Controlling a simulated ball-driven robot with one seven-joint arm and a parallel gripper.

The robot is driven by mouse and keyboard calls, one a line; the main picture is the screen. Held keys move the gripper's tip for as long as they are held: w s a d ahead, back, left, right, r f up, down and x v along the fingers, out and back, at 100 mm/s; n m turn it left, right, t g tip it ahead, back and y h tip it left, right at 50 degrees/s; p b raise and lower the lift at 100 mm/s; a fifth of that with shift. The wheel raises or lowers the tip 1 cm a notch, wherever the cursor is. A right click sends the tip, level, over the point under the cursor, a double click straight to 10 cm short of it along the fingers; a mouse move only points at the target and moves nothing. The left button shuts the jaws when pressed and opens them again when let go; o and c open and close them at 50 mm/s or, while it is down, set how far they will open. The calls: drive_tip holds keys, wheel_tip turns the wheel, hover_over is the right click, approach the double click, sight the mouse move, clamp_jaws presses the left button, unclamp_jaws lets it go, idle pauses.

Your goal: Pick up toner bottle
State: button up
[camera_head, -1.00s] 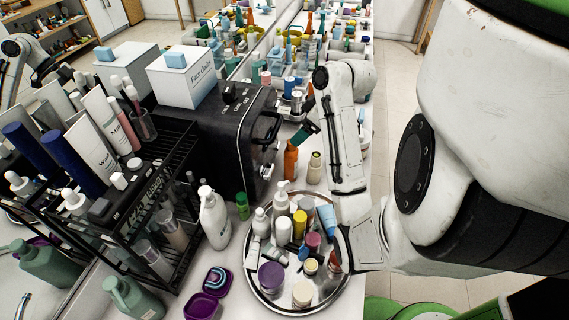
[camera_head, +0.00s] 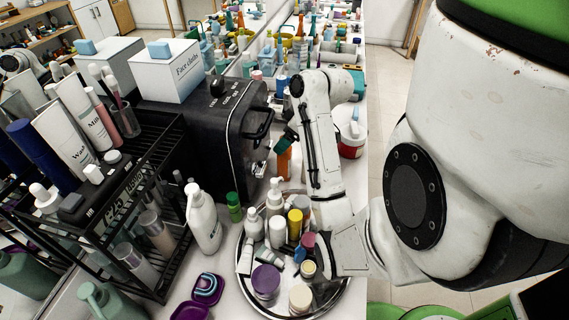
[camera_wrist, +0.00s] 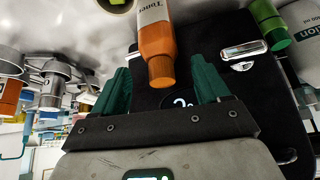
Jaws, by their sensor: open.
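The toner bottle (camera_wrist: 156,32) is orange with a white label reading "Toner". In the wrist view its orange cap end points towards my gripper (camera_wrist: 161,78). My gripper is open, with one green finger on each side of the cap end and visible gaps between. In the head view the orange bottle (camera_head: 284,163) stands upright beside the black machine, partly covered by my arm. My green fingers (camera_head: 287,139) are just above and beside its top there.
The black machine (camera_head: 207,122) stands close left of the bottle. A round metal tray (camera_head: 247,290) crowded with small bottles is in front. A white pump bottle (camera_head: 204,222) and a green-capped bottle (camera_head: 235,207) stand left of the tray. A red-and-white tub (camera_head: 352,139) is right of my arm.

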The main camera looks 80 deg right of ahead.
sight(285, 159)
drive_tip(key=shift+p+x, duration=0.4)
drive_tip(key=shift+x, duration=0.35)
drive_tip(key=shift+a+x, duration=0.2)
drive_tip(key=shift+x, duration=1.15)
drive_tip(key=shift+s+f, duration=0.15)
clamp_jaws()
drive_tip(key=shift+d, duration=0.1)
